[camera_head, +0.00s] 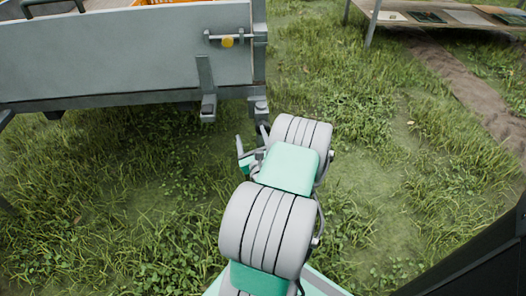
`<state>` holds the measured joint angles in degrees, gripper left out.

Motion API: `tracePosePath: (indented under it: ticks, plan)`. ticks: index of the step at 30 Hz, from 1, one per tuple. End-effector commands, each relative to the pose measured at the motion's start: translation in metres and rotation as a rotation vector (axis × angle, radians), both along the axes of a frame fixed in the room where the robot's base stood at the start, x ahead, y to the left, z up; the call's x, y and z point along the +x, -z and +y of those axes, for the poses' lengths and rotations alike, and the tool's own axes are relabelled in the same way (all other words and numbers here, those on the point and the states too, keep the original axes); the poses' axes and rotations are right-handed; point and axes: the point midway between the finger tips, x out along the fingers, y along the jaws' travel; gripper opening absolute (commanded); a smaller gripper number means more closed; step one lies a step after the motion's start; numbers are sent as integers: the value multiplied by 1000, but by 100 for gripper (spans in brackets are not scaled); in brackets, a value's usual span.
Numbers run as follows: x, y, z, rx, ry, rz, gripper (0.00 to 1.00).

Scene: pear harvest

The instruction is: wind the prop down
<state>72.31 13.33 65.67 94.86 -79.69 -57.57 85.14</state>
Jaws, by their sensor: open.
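A grey trailer (130,55) stands at the upper left. A dark grey upright post (261,108), which looks like the prop, hangs at its near right corner. Its lower part is partly hidden behind my gripper, and I cannot tell whether its foot touches the ground. A short grey bracket (207,95) hangs from the trailer side, left of the post. My gripper (252,143) is open and seems empty. It is just below and in front of the post in the picture; I cannot tell whether they touch.
A latch with a yellow knob (227,42) is on the trailer side. Part of an orange crate (172,2) shows in the trailer bed. A table (440,17) with flat items stands at the upper right, beside a bare dirt strip (465,85). Open grass lies around my arm.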

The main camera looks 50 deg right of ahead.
Motion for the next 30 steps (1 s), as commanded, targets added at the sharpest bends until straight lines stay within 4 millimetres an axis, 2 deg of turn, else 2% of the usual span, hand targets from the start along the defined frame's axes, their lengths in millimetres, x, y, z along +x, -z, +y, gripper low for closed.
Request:
tracePosePath:
  ticks: [1,3,5,11,18,22,29,30]
  plan:
    - [-19,22,-12,52,69,-50,70]
    - [-35,27,-21,95,127,-98,70]
    - [-39,28,-25,109,148,-114,70]
    - [-21,24,-44,108,144,-114,70]
    - [6,23,-74,105,142,-111,70]
    - [11,24,-81,106,144,-112,70]
    - [12,25,-82,105,144,-111,70]
    - [12,25,-82,105,144,-111,67]
